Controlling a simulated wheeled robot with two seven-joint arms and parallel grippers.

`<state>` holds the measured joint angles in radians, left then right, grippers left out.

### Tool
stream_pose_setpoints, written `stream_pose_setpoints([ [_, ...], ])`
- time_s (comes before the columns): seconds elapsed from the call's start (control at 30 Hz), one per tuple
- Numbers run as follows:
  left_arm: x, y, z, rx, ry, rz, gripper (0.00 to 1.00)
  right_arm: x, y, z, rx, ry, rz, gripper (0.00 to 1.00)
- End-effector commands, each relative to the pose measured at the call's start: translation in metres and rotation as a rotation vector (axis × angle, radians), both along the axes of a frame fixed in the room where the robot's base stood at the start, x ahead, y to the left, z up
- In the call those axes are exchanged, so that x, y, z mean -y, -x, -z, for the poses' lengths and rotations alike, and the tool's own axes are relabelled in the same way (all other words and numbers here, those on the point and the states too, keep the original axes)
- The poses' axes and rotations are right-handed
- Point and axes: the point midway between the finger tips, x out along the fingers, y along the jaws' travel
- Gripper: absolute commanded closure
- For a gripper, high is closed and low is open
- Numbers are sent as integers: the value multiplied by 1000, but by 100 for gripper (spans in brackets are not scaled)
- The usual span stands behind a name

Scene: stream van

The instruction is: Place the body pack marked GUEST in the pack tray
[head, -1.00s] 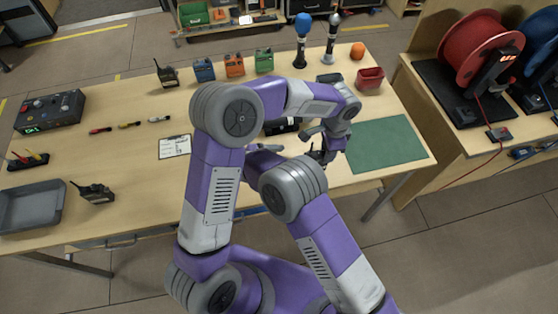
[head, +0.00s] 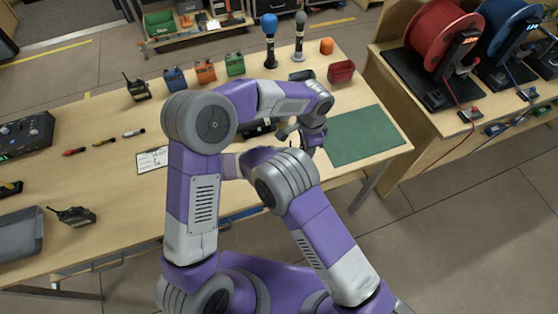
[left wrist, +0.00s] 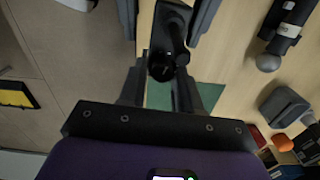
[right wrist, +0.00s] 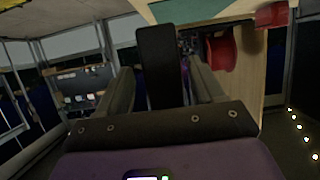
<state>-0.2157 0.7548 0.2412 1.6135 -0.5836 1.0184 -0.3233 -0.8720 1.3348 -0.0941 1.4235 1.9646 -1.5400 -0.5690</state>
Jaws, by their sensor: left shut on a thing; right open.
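My left gripper (head: 290,136) is over the table just left of the green mat, partly covered by its arm. In the left wrist view the left gripper (left wrist: 166,30) is shut on a black object (left wrist: 168,48) with a rounded knob-like part; no marking is readable. Teal (head: 175,78), orange (head: 205,71) and green (head: 235,64) packs stand in a row at the back. No GUEST label can be read. A grey tray (head: 22,225) is cut off at the left edge. My right gripper (right wrist: 160,75) is open; in the head view it is hidden behind my arms.
Microphones (head: 269,40), a red bin (head: 341,72) and an orange ball (head: 326,46) are at the back right. The green mat (head: 365,136) is bare. Cable reels (head: 440,45) stand to the right.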

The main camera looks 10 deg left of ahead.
Motion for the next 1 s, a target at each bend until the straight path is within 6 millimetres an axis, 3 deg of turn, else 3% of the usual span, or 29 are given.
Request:
stream_pose_setpoints([
  [0.43,0,0,0,1,0,0,100,9,-5,4,0,0,-1,33],
  [0.83,-1,-2,-1,5,-1,0,100,9,-4,4,-1,2,1,94],
  [0.87,-1,-2,-1,5,-1,0,62,9,-4,4,0,2,1,94],
  [0.9,-1,-2,0,6,-1,0,56,9,-4,4,0,2,1,100],
  [1.0,-1,-2,0,5,-1,0,41,9,-5,4,0,1,1,100],
])
